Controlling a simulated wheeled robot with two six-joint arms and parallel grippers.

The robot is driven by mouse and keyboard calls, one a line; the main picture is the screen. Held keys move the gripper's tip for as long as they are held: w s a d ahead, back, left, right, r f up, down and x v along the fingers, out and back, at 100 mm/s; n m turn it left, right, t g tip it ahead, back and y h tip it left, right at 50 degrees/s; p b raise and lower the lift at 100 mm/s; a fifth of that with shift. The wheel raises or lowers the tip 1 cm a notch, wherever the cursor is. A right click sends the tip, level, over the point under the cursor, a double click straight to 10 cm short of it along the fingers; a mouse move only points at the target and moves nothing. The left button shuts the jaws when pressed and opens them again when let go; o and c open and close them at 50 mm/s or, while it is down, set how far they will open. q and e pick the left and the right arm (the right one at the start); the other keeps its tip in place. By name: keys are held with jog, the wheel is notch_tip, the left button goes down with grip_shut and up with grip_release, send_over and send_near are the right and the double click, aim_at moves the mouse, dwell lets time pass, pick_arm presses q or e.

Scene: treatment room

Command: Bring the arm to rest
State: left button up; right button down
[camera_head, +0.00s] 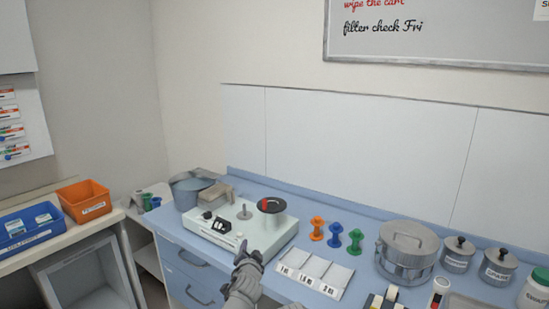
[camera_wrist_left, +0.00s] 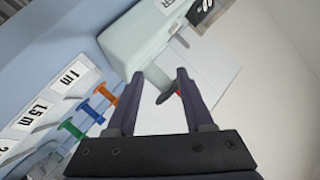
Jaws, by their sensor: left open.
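My left gripper (camera_head: 248,259) is over the front edge of the white device (camera_head: 220,236) on the blue counter. In the left wrist view my left gripper (camera_wrist_left: 154,96) shows its two dark fingers spread apart with nothing held between them. The device (camera_wrist_left: 140,38) shows beyond the fingers there, with a dark disc (camera_wrist_left: 167,97) seen between them. In the head view the black disc with a red mark (camera_head: 271,205) sits on the right part of the device. My right gripper is not in view.
Orange, blue and green spools (camera_head: 335,234) stand right of the device. A labelled white tray (camera_head: 314,272) lies in front of them. A metal drum (camera_head: 407,251) and lidded canisters (camera_head: 497,268) stand farther right. Blue (camera_head: 31,231) and orange (camera_head: 84,202) bins are on the left bench.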

pick_arm(q)
jog(key=s+a+f+n+g+y+p, duration=0.15)
jog(key=s+f+n+g, duration=0.25)
jog(key=s+f+g, duration=0.6)
jog(key=s+d+f+g+p, duration=0.1)
jog(key=s+g, duration=0.1)
jog(key=s, duration=0.8)
jog(key=s+d+f+g+p, duration=0.1)
jog(key=s+d+g, duration=0.1)
jog(key=s, duration=0.8)
jog(key=shift+n+g+h, duration=0.3)
jog(key=shift+g+h, duration=0.15)
jog(key=shift+g, duration=0.05)
jog(key=shift+w, duration=0.1)
